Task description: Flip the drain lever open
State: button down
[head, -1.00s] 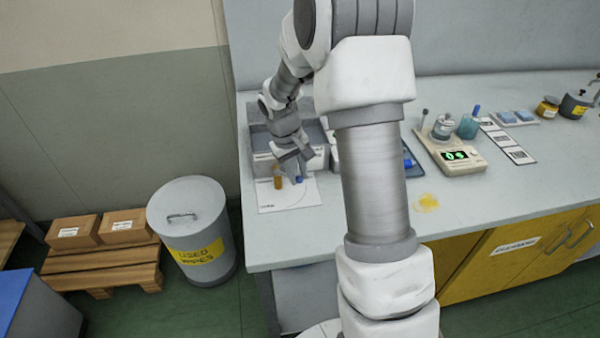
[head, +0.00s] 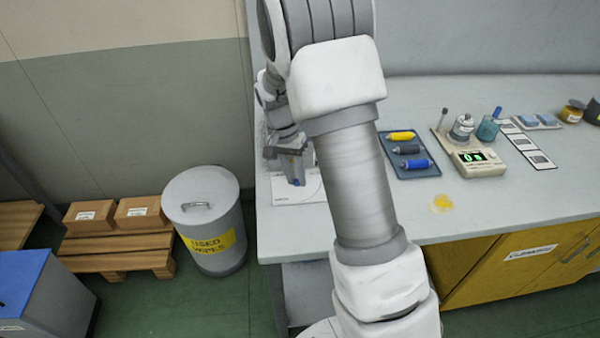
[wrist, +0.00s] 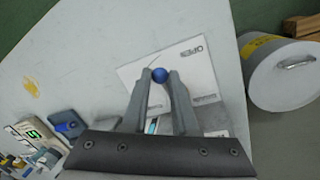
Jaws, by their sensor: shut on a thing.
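My gripper (wrist: 160,78) is shut on the blue ball knob (wrist: 159,75) of the drain lever in the wrist view. The knob sits between the two fingertips. Below it is a white plate or card (wrist: 192,68) with dark lettering that looks like OPEN. The rest of the lever is hidden by the fingers. In the head view my gripper (head: 297,172) reaches down over the white card (head: 313,188) near the table's left end, and the knob cannot be made out clearly.
A blue tray (head: 412,170) with yellow, grey and blue rollers lies right of my arm. Beyond it are a scale (head: 478,163) and jars. A yellow spill (head: 441,203) marks the table front. A grey bin (head: 205,240) stands on the floor to the left.

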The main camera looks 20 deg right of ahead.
jog(key=shift+w+a+m, duration=0.1)
jog(key=shift+a+m, duration=0.05)
jog(key=shift+m, duration=0.25)
jog(key=c, duration=0.7)
grip_release()
notch_tip(320, 180, up, 17)
jog(key=w+a+p, duration=0.2)
jog(key=shift+w+a+p, duration=0.15)
jog(key=shift+a+p, duration=0.05)
jog(key=shift+p, duration=0.15)
jog(key=shift+r, duration=0.1)
